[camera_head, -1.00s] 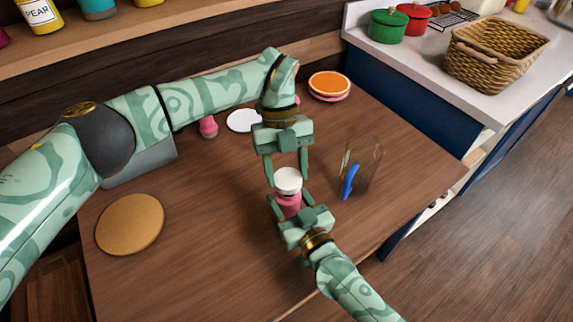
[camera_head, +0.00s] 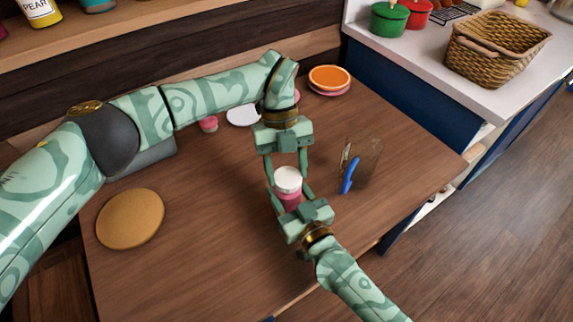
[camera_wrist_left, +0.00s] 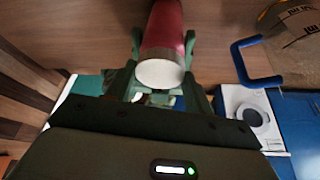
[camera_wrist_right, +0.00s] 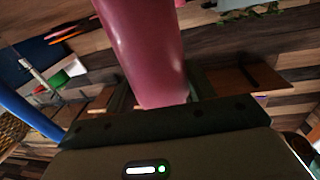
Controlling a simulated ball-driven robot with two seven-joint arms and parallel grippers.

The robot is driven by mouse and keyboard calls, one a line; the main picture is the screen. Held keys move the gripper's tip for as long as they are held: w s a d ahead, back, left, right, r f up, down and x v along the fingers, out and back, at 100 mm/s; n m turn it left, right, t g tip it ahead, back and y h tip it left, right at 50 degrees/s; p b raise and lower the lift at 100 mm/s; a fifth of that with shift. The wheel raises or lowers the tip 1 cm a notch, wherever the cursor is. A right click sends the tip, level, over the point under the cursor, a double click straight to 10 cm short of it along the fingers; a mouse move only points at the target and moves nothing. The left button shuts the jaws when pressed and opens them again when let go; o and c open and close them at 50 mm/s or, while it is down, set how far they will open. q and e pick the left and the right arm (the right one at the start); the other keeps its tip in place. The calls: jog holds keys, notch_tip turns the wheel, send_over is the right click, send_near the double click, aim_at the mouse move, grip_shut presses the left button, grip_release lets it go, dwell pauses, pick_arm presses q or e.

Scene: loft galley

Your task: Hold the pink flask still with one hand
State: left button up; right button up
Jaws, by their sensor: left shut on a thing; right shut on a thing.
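In the left wrist view the flask's pink side (camera_wrist_left: 163,30) and pale round end (camera_wrist_left: 160,73) show between the fingers. My right gripper (camera_head: 290,194) comes from the front and is shut on the pink body. In the right wrist view the body (camera_wrist_right: 145,50) fills the middle and hides the fingertips.
A clear jug (camera_head: 370,163) with a blue handle stands close on the right. A round tan board (camera_head: 130,219) lies at left. A white disc (camera_head: 242,116), small pink item (camera_head: 208,124) and orange-topped dish (camera_head: 330,77) are behind. The front left of the table is clear.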

pick_arm(q)
jog(key=shift+f, duration=0.5)
dwell(0.4)
